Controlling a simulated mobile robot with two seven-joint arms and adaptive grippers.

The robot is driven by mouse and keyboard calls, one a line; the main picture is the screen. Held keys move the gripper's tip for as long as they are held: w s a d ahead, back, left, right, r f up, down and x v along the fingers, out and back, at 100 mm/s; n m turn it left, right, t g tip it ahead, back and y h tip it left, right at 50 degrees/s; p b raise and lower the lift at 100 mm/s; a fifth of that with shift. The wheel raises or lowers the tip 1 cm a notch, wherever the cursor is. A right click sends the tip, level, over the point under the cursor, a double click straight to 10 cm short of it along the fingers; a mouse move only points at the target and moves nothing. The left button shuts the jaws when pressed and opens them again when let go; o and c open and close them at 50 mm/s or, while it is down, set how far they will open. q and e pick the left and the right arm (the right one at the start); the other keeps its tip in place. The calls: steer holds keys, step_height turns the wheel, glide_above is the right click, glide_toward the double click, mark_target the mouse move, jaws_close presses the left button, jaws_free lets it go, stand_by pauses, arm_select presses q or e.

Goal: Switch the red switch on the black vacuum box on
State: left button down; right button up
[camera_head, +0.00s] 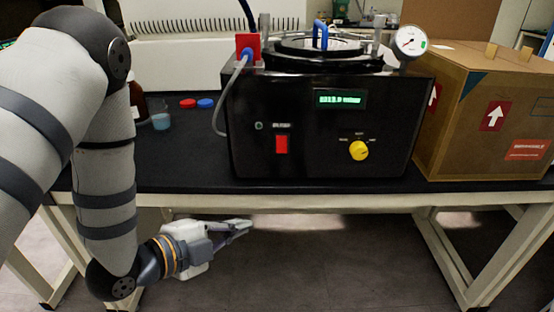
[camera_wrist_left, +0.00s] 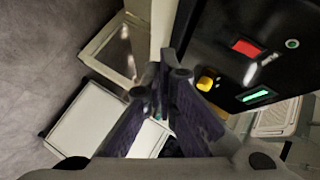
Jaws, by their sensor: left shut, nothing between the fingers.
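The black vacuum box (camera_head: 320,125) stands on the dark bench top. Its red switch (camera_head: 281,144) is low on the left of the front face; it also shows in the left wrist view (camera_wrist_left: 246,48). My left gripper (camera_head: 248,225) is shut and empty, in front of the bench and below the level of its top. It is below and left of the switch in the head view, clearly apart from it. In the left wrist view the closed fingers (camera_wrist_left: 163,78) are left of the box face. My right gripper is in neither view.
A yellow knob (camera_head: 359,150) and a green display (camera_head: 340,99) are on the box front. A cardboard box (camera_head: 480,120) stands at right. A beaker (camera_head: 161,120) and red and blue caps are at left. The bench's front edge (camera_head: 300,188) lies above my gripper.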

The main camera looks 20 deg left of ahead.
arm_select(q)
step_height(320, 180, up, 8)
steer(key=w+m+t+h, duration=0.2)
steer(key=m, duration=0.2)
steer(key=shift+d+r+t, duration=0.2)
steer(key=shift+r+t, duration=0.05)
steer(key=shift+t, duration=0.05)
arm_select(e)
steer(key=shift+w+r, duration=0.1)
arm_select(q)
steer(key=shift+w, duration=0.1)
steer(key=b, duration=0.2)
glide_toward(282, 144)
steer(key=w+d+f, duration=0.3)
steer(key=w+d, duration=0.1)
steer(key=d, duration=0.1)
steer(key=shift+w+a+r, duration=0.1)
steer(key=shift+w+r, duration=0.1)
steer(key=shift+w, duration=0.2)
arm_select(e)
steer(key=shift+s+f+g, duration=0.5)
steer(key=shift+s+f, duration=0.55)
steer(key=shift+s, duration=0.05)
